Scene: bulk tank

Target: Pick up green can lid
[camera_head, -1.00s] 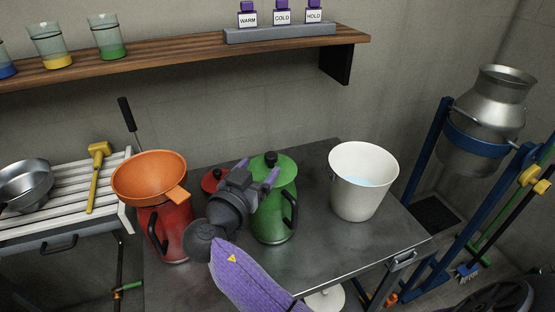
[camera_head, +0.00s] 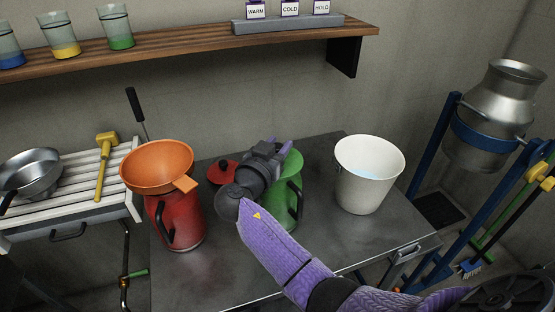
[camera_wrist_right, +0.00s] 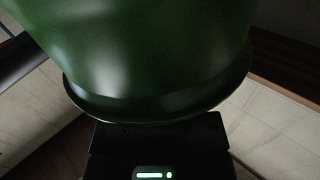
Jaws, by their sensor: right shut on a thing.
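The green can (camera_head: 284,208) stands on the dark metal table, with its black handle on the right side. Its green lid (camera_head: 293,160) is at the top, mostly hidden behind my right gripper (camera_head: 278,146). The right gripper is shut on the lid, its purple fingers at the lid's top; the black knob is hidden. I cannot tell whether the lid rests on the can or is slightly raised. In the right wrist view, a green rounded surface with a rim (camera_wrist_right: 160,105) fills the middle, close to the gripper; the fingertips are not visible there. My left gripper is not in view.
A red can (camera_head: 178,222) with an orange funnel (camera_head: 157,163) stands left of the green can. A small red lid (camera_head: 222,171) lies behind. A white bucket (camera_head: 368,180) stands to the right. A wooden shelf (camera_head: 190,45) runs above. The table front (camera_head: 190,280) is clear.

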